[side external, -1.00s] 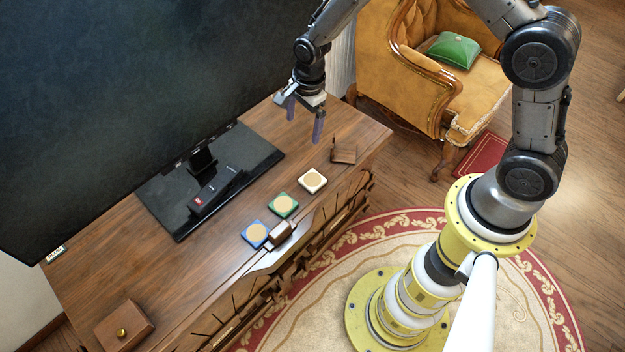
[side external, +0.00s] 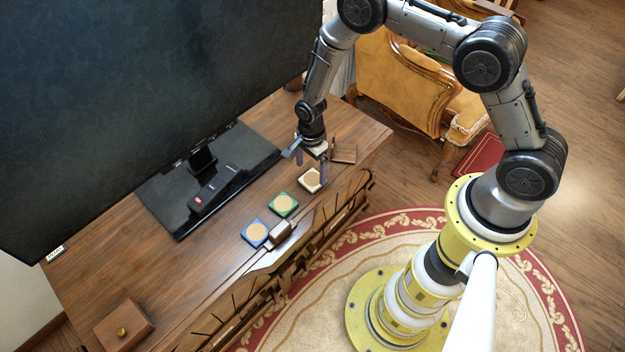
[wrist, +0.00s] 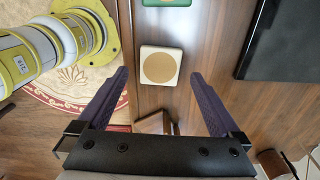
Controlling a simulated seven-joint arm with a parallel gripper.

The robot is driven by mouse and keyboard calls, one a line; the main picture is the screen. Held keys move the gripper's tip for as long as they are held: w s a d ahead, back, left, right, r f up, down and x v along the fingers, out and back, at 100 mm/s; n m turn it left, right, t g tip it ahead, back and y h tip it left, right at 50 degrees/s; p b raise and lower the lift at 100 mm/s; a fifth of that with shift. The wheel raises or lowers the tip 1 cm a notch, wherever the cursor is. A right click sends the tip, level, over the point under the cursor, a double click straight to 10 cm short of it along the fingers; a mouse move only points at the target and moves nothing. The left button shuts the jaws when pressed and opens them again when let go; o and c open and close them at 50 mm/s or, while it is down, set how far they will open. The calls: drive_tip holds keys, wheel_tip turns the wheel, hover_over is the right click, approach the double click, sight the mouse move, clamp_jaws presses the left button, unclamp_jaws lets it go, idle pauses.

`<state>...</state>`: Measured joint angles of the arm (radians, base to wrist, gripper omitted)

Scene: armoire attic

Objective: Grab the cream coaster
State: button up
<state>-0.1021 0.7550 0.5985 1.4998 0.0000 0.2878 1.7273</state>
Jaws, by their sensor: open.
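The cream coaster (side external: 311,181) lies flat on the wooden cabinet top, a pale square with a tan round centre. In the side view one finger of my gripper (side external: 311,168) partly covers its right edge. In the wrist view the cream coaster (wrist: 160,66) shows whole, ahead of and between the fingertips of my gripper (wrist: 158,78). My gripper is open, its two purple-grey fingers spread wide with nothing between them. It is low over the cabinet near the coaster; I cannot tell the exact height.
A green coaster (side external: 283,205) and a blue coaster (side external: 255,233) lie in a row to the left. A small wooden object (side external: 344,152) is close to the right of my gripper. A large screen on a black base (side external: 165,205) stands behind. The front-left cabinet top is mostly clear.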

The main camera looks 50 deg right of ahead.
sight(311, 180)
wheel_tip(311, 180, down, 4)
drive_tip(key=shift+f, duration=0.15)
drive_tip(key=shift+c, duration=0.2)
drive_tip(key=c, duration=1.2)
